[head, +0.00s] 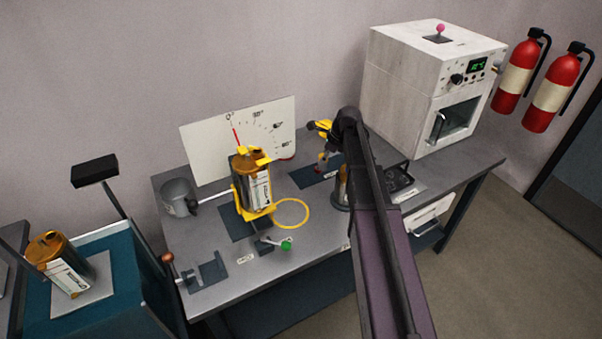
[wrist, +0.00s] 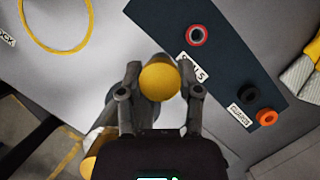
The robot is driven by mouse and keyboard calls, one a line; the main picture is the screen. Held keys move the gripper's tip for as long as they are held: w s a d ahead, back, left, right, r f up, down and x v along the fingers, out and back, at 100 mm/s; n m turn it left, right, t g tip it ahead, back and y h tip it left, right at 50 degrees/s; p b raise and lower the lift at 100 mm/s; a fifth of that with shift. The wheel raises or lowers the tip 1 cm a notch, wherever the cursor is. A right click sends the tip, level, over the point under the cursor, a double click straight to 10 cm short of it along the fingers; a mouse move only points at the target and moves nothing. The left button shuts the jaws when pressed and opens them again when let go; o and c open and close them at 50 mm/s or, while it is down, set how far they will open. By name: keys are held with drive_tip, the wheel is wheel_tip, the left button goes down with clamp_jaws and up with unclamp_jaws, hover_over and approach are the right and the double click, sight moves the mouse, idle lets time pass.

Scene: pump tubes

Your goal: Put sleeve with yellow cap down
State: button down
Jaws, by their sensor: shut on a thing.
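My gripper (wrist: 160,84) is shut on the sleeve with the yellow cap (wrist: 160,78). In the wrist view the round yellow cap shows between the two fingertips, and the sleeve's body is hidden beneath it. The held sleeve is beside the dark seals mat (wrist: 218,40) in this view. I cannot tell whether it touches the table. In the head view, yellow (head: 323,125) shows beside the dark end of my arm, above the seals mat (head: 305,176). My arm covers much of that area.
An orange-topped pump tube (head: 257,187) stands in a yellow holder before a dial board (head: 205,153). A yellow ring (head: 306,222) marks bare tabletop. A white oven (head: 405,95) stands right.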

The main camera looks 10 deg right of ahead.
sight(326, 163)
wheel_tip(326, 163, down, 5)
drive_tip(key=b, duration=0.4)
drive_tip(key=shift+r, duration=0.2)
drive_tip(key=a, duration=0.1)
drive_tip(key=w+a, duration=0.1)
drive_tip(key=a, duration=0.1)
drive_tip(key=shift+w+f, duration=0.25)
drive_tip(key=shift+w, duration=0.05)
drive_tip(key=shift+w+a, duration=0.1)
drive_tip(key=shift+a, duration=0.2)
drive_tip(key=w+a, duration=0.1)
drive_tip(key=a, duration=0.2)
drive_tip(key=shift+w+a, duration=0.1)
drive_tip(key=shift+w, duration=0.3)
drive_tip(key=shift+a+f+b, duration=0.2)
drive_tip(key=shift+f+b, duration=0.15)
drive_tip(key=shift+b, duration=0.15)
drive_tip(key=shift+f+b, duration=0.3)
drive_tip(key=shift+b, duration=0.05)
drive_tip(key=shift+f, duration=0.1)
